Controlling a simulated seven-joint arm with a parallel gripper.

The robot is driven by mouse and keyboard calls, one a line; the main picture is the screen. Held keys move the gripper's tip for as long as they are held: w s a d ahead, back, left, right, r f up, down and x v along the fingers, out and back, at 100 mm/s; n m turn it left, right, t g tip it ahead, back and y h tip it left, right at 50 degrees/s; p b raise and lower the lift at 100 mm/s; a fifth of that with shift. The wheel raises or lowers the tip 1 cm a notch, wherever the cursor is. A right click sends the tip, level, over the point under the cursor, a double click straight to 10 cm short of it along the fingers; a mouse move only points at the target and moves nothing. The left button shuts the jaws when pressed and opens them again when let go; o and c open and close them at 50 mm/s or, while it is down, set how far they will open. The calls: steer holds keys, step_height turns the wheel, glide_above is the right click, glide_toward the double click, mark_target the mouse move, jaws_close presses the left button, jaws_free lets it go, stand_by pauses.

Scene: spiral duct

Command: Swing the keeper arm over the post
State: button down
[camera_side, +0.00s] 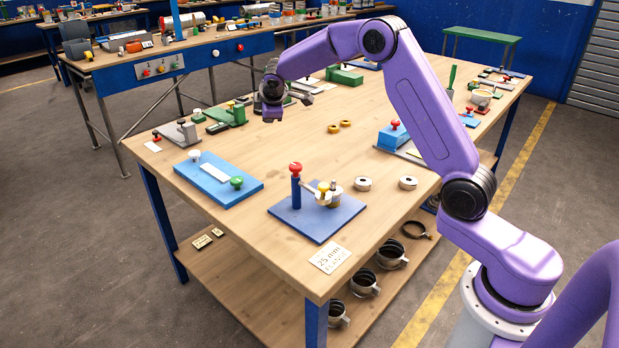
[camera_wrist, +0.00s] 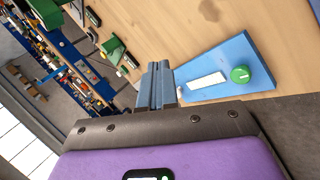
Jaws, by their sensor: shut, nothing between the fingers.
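In the side view, a blue post with a red knob (camera_side: 296,184) stands upright on a blue base plate (camera_side: 318,224). I cannot tell exactly how the arm meets the post. My gripper (camera_wrist: 158,70) is shut and empty in the wrist view. In the side view, my wrist is above the table's far left part, well away from the post; the fingertips are not clear there.
Another blue plate (camera_side: 215,185) with a white strip and green knob (camera_side: 237,182) lies left of the post's plate; it also shows in the wrist view (camera_wrist: 222,58). Loose rings (camera_side: 363,184) lie to the right. A blue block (camera_side: 393,137) stands farther right. The central tabletop is mostly clear.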

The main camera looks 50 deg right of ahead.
steer(key=s+a+r+g+y, duration=0.15)
steer(key=s+a+g, duration=0.25)
steer(key=s+a, duration=0.4)
steer(key=s+a+r+g, duration=0.3)
steer(key=s+a+g, duration=0.3)
steer(key=s, duration=0.5)
steer(key=t, duration=0.1)
glide_above(317, 197)
steer(key=w+a, duration=0.1)
steer(key=shift+n, duration=0.4)
steer(key=shift+w+a+f, duration=0.1)
steer(key=shift+f, duration=2.5)
steer(key=shift+a+f, duration=0.1)
steer(key=shift+f, duration=2.45)
